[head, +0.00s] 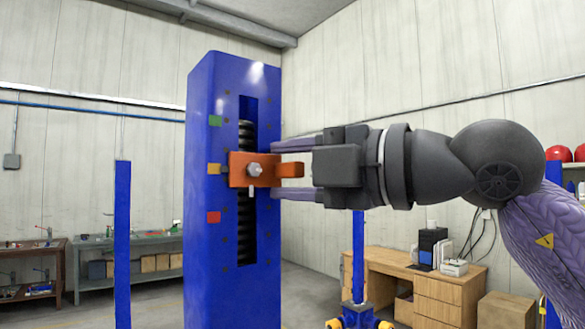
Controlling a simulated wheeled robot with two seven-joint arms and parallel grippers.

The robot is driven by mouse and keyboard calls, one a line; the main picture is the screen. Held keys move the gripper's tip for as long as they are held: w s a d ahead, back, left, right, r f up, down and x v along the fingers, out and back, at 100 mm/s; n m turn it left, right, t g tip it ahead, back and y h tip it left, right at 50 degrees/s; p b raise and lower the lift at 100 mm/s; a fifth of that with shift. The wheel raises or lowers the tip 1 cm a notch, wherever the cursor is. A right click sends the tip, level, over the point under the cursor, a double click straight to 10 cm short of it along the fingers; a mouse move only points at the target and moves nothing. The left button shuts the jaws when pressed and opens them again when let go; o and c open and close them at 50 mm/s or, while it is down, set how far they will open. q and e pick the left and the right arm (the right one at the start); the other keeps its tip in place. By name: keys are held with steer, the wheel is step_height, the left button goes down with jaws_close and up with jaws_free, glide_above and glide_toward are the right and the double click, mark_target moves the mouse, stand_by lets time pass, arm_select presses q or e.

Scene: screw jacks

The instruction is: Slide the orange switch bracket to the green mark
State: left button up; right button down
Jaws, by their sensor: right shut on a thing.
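The orange switch bracket (240,170) sits on the front of the blue jack column (205,270), across its dark slot, level with a yellow mark (213,169). A bolt head shows on its face, and a tab sticks out to the right. The green mark (215,121) is higher on the column and a red mark (213,217) is lower. My right gripper (276,169) comes in from the right, one finger above and one below the bracket's tab, and is shut on the bracket. The exact contact points are hidden. My left gripper is out of view.
A black threaded screw (247,235) runs inside the slot. A thin blue post (122,245) stands to the left. Workbenches (130,262) line the left wall, and a wooden desk (400,275) stands at the back right. The column front above the bracket looks clear.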

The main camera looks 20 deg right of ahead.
mark_target(267, 128)
step_height(267, 128, up, 5)
steer(key=p, duration=0.3)
steer(key=shift+f, duration=0.15)
steer(key=c, duration=0.6)
jaws_free()
steer(key=shift+o, duration=0.2)
steer(key=b+v, duration=0.3)
steer(key=v, duration=0.7)
steer(key=shift+b, duration=0.4)
